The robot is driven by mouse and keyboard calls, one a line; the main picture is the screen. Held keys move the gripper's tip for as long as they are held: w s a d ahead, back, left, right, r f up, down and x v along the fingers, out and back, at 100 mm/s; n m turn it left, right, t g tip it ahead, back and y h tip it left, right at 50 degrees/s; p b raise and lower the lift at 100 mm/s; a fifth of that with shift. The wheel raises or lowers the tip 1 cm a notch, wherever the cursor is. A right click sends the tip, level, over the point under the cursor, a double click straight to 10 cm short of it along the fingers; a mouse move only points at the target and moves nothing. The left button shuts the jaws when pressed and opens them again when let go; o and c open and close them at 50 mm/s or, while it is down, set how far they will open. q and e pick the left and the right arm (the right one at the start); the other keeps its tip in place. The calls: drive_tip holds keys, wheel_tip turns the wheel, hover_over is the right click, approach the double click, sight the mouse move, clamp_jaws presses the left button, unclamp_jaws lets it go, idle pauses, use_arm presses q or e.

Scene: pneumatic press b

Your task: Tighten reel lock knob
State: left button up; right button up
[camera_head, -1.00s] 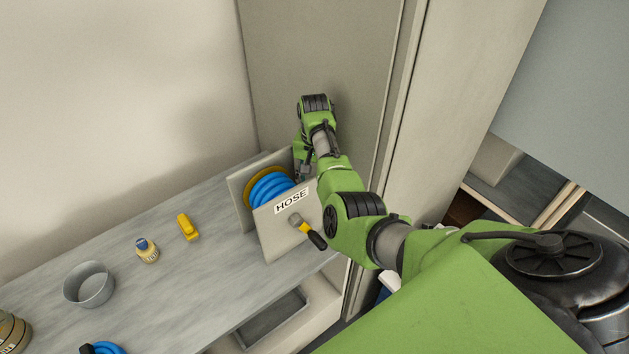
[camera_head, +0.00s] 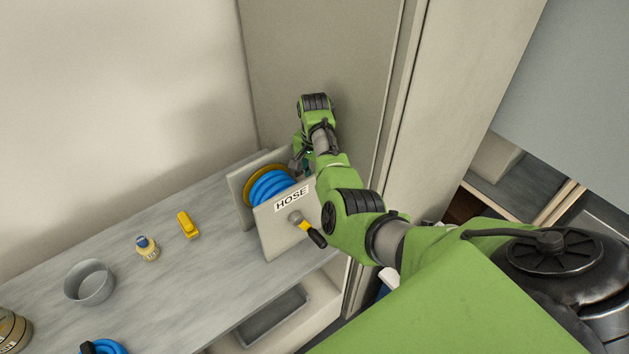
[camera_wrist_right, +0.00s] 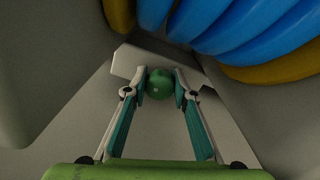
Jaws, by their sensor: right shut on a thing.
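The hose reel (camera_head: 270,188) holds a coiled blue hose with yellow flanges between two grey plates on the grey shelf. Its front plate carries a HOSE label and a crank with a black and yellow handle (camera_head: 312,235). In the right wrist view, a small round green knob (camera_wrist_right: 160,83) sits between the fingertips of my right gripper (camera_wrist_right: 161,88), which is shut on it. The blue hose (camera_wrist_right: 235,25) shows just above. In the head view, my right gripper (camera_head: 300,163) is at the reel's right side, partly hidden by my arm. My left gripper is not in view.
On the shelf (camera_head: 200,270) to the left stand a grey bowl (camera_head: 90,283), a small bottle (camera_head: 147,249) and a yellow object (camera_head: 188,225). A tall grey panel (camera_head: 315,60) rises close behind my right wrist.

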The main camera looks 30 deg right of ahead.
drive_tip(key=shift+m, duration=0.5)
drive_tip(key=o, duration=1.1)
wheel_tip(320, 180, up, 12)
drive_tip(key=shift+r, duration=0.1)
